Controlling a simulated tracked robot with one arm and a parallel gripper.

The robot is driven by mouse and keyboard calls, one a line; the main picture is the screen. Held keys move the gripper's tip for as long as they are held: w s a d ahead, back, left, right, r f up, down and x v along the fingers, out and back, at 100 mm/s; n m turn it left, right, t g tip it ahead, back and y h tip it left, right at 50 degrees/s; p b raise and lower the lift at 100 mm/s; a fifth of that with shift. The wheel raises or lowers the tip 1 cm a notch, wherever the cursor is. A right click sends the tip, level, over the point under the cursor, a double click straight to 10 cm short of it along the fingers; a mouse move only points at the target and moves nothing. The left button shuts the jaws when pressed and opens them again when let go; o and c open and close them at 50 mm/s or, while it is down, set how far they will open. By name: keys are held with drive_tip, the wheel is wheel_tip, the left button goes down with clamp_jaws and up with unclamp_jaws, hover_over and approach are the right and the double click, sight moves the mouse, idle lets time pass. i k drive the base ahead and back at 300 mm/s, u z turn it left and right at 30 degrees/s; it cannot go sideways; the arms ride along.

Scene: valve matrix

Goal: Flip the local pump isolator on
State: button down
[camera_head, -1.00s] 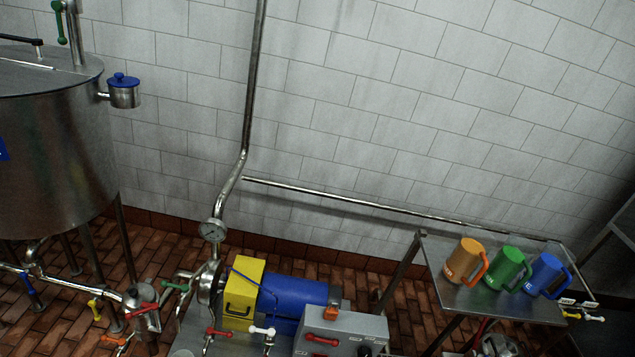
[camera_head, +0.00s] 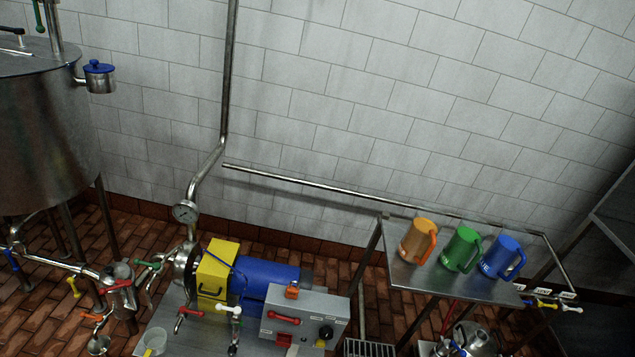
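A grey control box (camera_head: 310,306) stands at the bottom centre, beside the blue pump motor (camera_head: 268,281) with its yellow guard (camera_head: 217,272). Its sloping face carries a red lever (camera_head: 284,317) lying roughly across it and a round black knob (camera_head: 326,332). Small labels show on the face but are too small to read, so I cannot tell which control is the isolator. A red block (camera_head: 284,339) sits low on the box. My gripper is not in view.
A steel table (camera_head: 450,287) at right holds orange (camera_head: 417,241), green (camera_head: 461,249) and blue (camera_head: 502,257) jugs. A steel tank (camera_head: 45,130) stands at left. Pipes with coloured valve handles run left of the pump. A tiled wall (camera_head: 400,90) closes the back.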

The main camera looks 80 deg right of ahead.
sight(271, 315)
drive_tip(key=k, duration=1.1)
drive_tip(key=z, duration=1.25)
drive_tip(key=i, duration=1)
drive_tip(key=u, duration=0.1)
